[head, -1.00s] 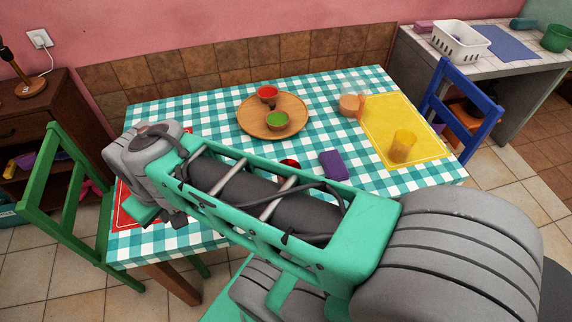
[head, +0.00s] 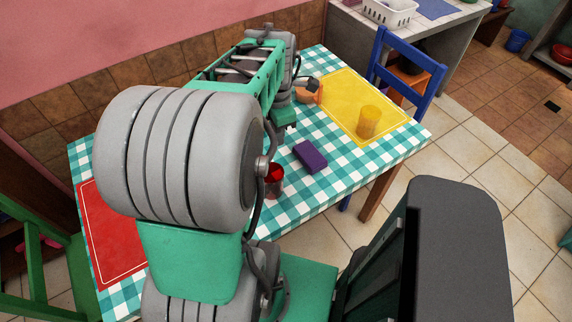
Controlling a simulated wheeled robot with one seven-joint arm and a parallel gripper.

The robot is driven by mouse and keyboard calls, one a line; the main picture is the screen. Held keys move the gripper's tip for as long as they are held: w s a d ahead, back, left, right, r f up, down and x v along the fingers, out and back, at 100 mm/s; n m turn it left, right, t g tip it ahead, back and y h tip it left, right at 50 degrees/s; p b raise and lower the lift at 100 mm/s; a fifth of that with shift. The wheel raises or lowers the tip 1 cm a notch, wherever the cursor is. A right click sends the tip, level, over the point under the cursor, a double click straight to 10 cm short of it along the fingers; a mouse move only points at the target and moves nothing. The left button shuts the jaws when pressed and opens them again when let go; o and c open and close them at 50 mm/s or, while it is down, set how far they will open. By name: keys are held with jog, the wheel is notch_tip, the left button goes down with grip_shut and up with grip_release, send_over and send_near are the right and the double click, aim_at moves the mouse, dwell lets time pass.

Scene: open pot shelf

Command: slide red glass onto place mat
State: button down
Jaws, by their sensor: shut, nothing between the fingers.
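The red glass (head: 275,186) stands upright on the checked tablecloth, just right of my large grey arm joint, which partly covers it. A red place mat (head: 108,250) lies at the near left of the table, its right part hidden behind my arm. A yellow place mat (head: 345,88) lies at the far right. The red glass is on neither mat. My arm reaches over the table towards its far side.
A yellow glass (head: 368,122) stands on the yellow mat. An orange cup (head: 309,93) is close beside my arm's far end. A purple block (head: 310,157) lies near the red glass. A blue chair (head: 420,75) and a green chair (head: 45,240) flank the table.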

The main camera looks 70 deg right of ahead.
jog(key=s+d, duration=0.1)
jog(key=s, duration=0.5)
jog(key=shift+n, duration=0.4)
notch_tip(320, 180, down, 11)
jog(key=shift+w+a+r+p, duration=0.1)
jog(key=shift+w+p, duration=0.05)
jog(key=shift+p, duration=0.3)
jog(key=shift+w+a+r+p, duration=0.25)
jog(key=shift+w+a+p, duration=0.15)
jog(key=shift+w+a, duration=0.6)
jog(key=shift+w+a+f, duration=0.15)
jog(key=shift+w+a, duration=0.15)
jog(key=shift+w, duration=0.05)
